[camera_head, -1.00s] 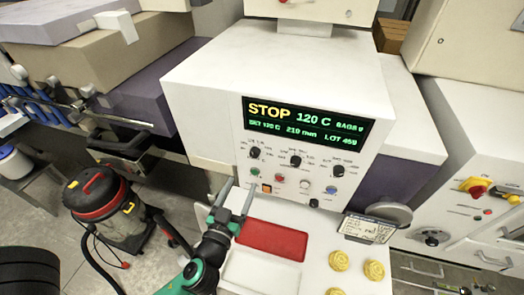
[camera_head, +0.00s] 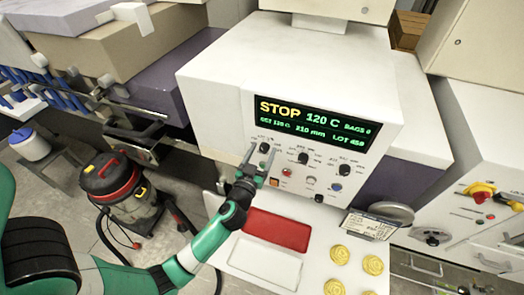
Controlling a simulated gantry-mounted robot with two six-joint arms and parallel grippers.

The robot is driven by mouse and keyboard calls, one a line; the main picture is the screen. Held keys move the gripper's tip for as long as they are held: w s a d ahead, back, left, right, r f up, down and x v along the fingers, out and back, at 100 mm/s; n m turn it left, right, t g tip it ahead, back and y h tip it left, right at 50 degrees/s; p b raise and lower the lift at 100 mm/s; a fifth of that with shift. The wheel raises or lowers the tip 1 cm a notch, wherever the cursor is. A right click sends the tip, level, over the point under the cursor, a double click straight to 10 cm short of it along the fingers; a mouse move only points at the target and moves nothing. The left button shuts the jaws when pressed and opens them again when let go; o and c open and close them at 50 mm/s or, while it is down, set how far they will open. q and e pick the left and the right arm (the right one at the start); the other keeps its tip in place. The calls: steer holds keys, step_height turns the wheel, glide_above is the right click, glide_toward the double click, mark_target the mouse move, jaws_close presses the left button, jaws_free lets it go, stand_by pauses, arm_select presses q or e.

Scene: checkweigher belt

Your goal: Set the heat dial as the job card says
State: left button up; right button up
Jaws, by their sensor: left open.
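The machine's control panel (camera_head: 283,170) carries three black dials: a left dial (camera_head: 264,147), a middle dial (camera_head: 303,158) and a right dial (camera_head: 344,169). Their labels are too small to read, so I cannot tell which one is heat. The display (camera_head: 312,121) reads STOP, 120 C, BAGS 0, and below it a set line of 120 C, 210 mm and a lot number. The job card (camera_head: 369,226) stands at the panel's lower right; its writing is unreadable. My left gripper (camera_head: 261,152) is open, its fingers on either side of the left dial; contact is unclear. My right gripper is not in view.
Below the dials are an orange switch (camera_head: 274,181), a red button (camera_head: 287,173), a white button and a blue button (camera_head: 336,186). A red tray area (camera_head: 277,229) and several yellow pieces (camera_head: 341,254) lie in front. A vacuum cleaner (camera_head: 112,184) stands left.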

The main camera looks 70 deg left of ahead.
arm_select(q)
jaws_close()
stand_by(0.3)
steer(key=shift+m, duration=0.4)
steer(key=m, duration=1)
steer(key=shift+m, duration=0.4)
steer(key=m, duration=0.4)
steer(key=shift+p, duration=0.35)
